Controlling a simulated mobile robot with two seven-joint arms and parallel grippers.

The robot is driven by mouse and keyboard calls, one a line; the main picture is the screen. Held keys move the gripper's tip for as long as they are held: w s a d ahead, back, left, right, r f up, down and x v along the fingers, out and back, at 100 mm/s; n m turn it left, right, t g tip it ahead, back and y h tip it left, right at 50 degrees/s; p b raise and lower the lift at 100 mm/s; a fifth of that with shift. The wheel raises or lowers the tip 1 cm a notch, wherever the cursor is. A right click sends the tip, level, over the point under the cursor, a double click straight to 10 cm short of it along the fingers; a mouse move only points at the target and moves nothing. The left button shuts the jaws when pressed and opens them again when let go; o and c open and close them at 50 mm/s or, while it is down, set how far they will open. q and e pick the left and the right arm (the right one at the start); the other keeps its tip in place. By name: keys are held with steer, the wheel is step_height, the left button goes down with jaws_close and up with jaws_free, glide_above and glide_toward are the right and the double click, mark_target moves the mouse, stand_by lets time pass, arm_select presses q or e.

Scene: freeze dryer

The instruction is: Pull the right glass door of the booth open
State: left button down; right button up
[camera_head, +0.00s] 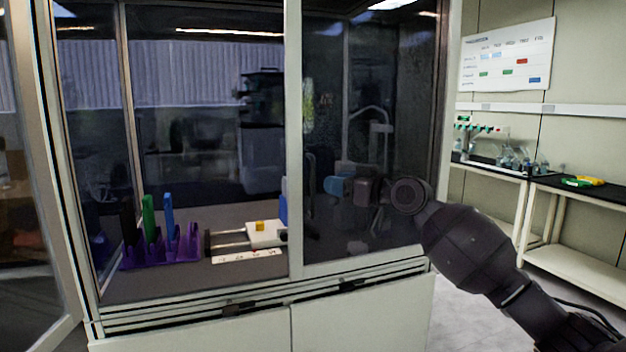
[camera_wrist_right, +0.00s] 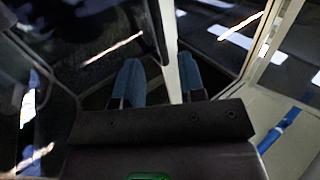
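The right glass door (camera_head: 400,130) of the booth is dark and looks closed, lying flush in the pale frame. A slim dark upright shape, apparently its handle (camera_head: 311,205), shows near the door's left edge. My right gripper (camera_head: 338,188) is in front of this door, with its blue fingers pointing left toward the handle. In the right wrist view the two blue fingers of the right gripper (camera_wrist_right: 161,82) are apart. A dark bar and a pale post (camera_wrist_right: 172,75) show between or behind them; contact cannot be told. My left gripper is not in view.
A glass panel (camera_head: 30,200) angles out at far left. A black-topped bench (camera_head: 590,192) stands at right; floor before it is clear.

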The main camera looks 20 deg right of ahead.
steer(key=x, duration=0.7)
steer(key=shift+w+a, duration=0.15)
steer(key=shift+c, duration=0.5)
jaws_close()
